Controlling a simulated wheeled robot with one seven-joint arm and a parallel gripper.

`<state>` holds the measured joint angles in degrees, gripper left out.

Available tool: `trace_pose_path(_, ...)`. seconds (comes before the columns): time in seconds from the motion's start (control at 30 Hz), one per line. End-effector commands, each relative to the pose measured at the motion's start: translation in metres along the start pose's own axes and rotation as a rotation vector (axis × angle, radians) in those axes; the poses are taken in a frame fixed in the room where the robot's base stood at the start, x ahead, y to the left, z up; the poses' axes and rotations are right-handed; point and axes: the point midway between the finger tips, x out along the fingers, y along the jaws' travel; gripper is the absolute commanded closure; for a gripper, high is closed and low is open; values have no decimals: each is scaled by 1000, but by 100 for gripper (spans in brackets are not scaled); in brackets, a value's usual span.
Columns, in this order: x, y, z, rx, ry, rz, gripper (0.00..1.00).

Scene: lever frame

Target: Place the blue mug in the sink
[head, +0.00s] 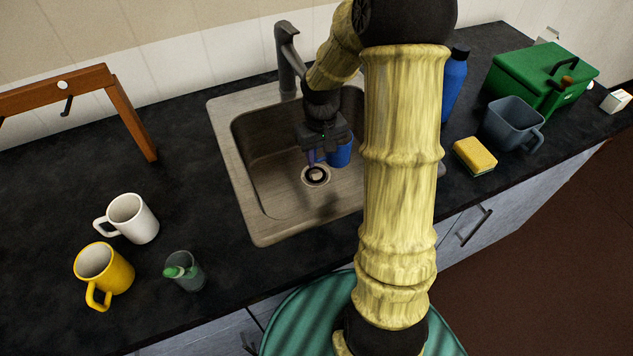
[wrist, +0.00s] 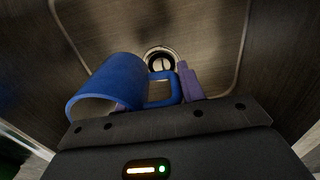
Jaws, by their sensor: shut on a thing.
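The blue mug (head: 340,153) is in my gripper (head: 323,156), over the sink basin (head: 265,150). In the wrist view the blue mug (wrist: 112,85) lies tilted in front of my gripper (wrist: 160,95), its open rim toward the lower left and its handle to the right. A purple finger (wrist: 189,82) stands beside the handle; the other finger is mostly hidden by the mug. My gripper is shut on the mug. The drain (head: 315,176) shows just below it, and also in the wrist view (wrist: 160,60). I cannot tell whether the mug touches the basin floor.
The faucet (head: 288,60) stands at the sink's back edge. A white mug (head: 133,218), a yellow mug (head: 104,268) and a glass (head: 186,271) stand left. A wooden frame (head: 130,115) is far left. A blue bottle (head: 455,82), sponge (head: 475,155), grey container (head: 511,122) and green box (head: 530,85) stand right.

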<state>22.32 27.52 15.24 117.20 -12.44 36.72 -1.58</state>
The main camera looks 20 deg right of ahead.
Motion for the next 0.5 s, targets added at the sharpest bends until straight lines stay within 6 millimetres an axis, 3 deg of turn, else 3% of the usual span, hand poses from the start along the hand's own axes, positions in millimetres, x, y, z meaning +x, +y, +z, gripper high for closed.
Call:
trace_pose_path(0.33,2,0,0,1,0,0,97)
trace_pose_path(0.5,25,0,1,0,-3,-2,97)
